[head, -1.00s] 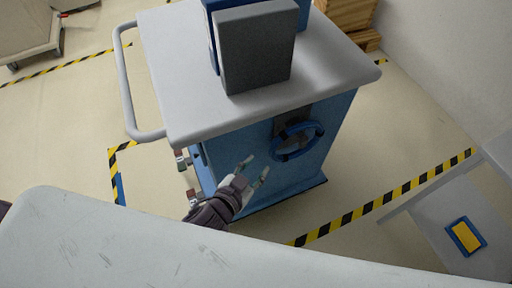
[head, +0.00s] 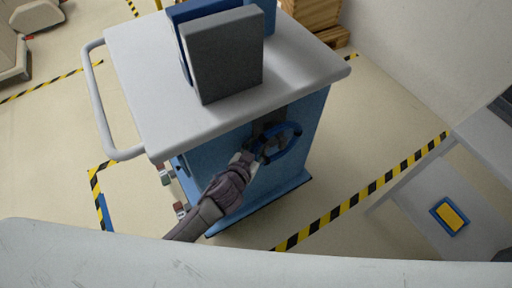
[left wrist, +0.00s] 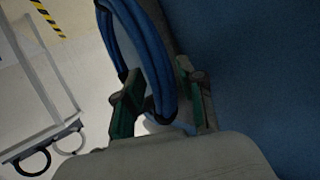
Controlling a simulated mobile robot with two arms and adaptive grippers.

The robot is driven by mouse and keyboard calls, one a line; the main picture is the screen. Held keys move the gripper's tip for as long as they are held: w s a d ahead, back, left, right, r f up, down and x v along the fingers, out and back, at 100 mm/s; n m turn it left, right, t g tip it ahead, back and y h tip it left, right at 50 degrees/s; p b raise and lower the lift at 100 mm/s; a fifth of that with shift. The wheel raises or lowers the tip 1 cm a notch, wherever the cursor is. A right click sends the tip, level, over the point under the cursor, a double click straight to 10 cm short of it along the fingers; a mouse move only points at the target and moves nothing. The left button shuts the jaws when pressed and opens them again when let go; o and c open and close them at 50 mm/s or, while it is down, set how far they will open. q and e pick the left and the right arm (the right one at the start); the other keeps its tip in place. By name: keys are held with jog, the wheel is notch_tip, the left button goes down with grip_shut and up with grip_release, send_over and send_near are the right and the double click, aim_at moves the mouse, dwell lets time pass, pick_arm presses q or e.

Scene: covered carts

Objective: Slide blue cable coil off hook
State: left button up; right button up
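The blue cable coil (head: 287,150) hangs on a dark bracket (head: 268,131) on the side of the blue cart; the hook itself is hard to make out. My left gripper (head: 250,154) is at the coil's left side, close to the cart wall. In the left wrist view, the coil's strands (left wrist: 147,45) pass between the two green-tipped fingers of the gripper (left wrist: 160,75). The fingers are apart on either side of the strands, with a narrow gap by the right finger. My right gripper is not in view.
The cart's grey top (head: 140,85) overhangs the coil and carries a dark grey box (head: 225,55). A grey handle (head: 97,100) sticks out at its left. A low grey table (head: 405,185) with a blue and yellow item (head: 451,216) stands at the right.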

pick_arm(q)
grip_shut()
jog(key=shift+r, duration=0.15)
dwell(0.4)
jog(key=shift+r, duration=0.1)
